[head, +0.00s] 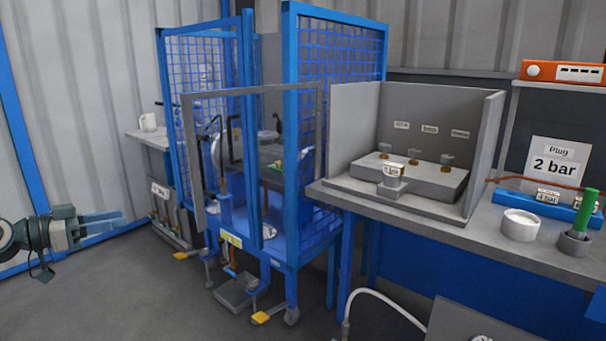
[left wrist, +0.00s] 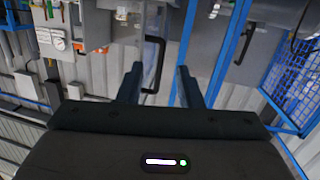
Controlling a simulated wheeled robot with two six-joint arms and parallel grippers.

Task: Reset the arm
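My left gripper (head: 104,223) is held out in free air at the left of the head view, level and pointing right toward the blue cage. In the left wrist view its two dark fingers (left wrist: 159,88) stand apart with nothing between them, so it is open and empty. It touches nothing that I can see. My right gripper is in neither view.
A blue mesh cage (head: 291,140) stands in the middle, its framed door (head: 188,150) to the left. A grey bench (head: 430,210) on the right bears a walled station, a white cup (head: 520,226) and a green-handled tool (head: 586,212). The floor around my left gripper is clear.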

